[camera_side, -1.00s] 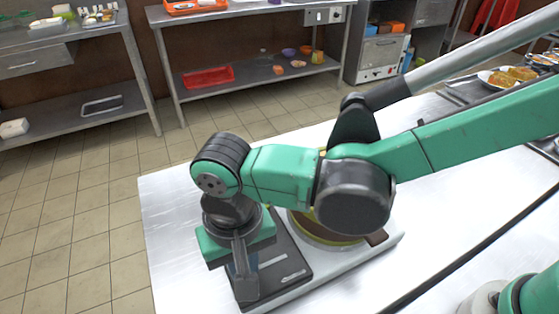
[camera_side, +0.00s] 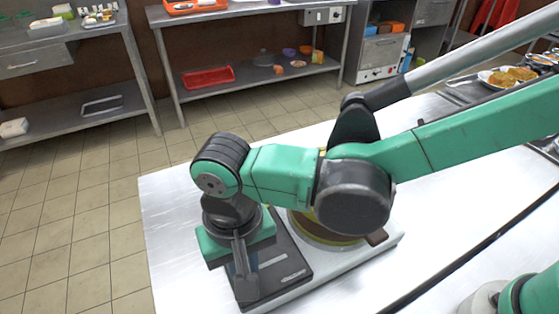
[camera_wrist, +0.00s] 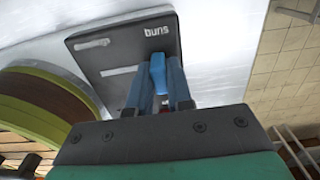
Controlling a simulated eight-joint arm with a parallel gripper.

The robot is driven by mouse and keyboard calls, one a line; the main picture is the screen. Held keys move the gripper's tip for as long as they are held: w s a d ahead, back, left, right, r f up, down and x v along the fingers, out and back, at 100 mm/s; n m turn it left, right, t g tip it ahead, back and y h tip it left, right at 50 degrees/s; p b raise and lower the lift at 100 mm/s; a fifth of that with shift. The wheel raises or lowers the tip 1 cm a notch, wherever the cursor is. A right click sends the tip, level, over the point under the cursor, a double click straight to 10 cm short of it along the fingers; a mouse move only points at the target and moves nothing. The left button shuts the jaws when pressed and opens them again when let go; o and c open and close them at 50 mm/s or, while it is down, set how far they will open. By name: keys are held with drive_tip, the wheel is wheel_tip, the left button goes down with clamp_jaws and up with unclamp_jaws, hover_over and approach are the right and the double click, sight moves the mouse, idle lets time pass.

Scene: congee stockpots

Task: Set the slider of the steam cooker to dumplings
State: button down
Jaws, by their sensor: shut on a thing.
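The steam cooker stands on the metal table, with a dark control panel (camera_side: 290,268) (camera_wrist: 110,80) on its pale base (camera_side: 350,265). The wrist view shows the word "buns" (camera_wrist: 157,31) at one end of the panel. A blue slider knob (camera_wrist: 157,70) sits close to that word. My gripper (camera_side: 243,285) is over the panel, and in the wrist view its fingers (camera_wrist: 160,85) are shut on the knob. Pale marks elsewhere on the panel are unreadable, and my fingers hide part of it. The cooker's green-rimmed round part (camera_side: 325,235) (camera_wrist: 45,85) is beside the panel, partly hidden by my arm.
The metal table (camera_side: 175,235) is clear to the left of the cooker. A dark strip (camera_side: 470,250) crosses it at the right. Trays with food (camera_side: 505,78) stand at the far right. Shelves with a red tray (camera_side: 207,77) stand across the tiled floor.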

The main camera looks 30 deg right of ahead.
sight(282, 258)
drive_tip(key=d, duration=0.5)
drive_tip(key=shift+d, duration=0.25)
drive_tip(key=c, duration=0.8)
unclamp_jaws()
drive_tip(key=shift+r, duration=2.85)
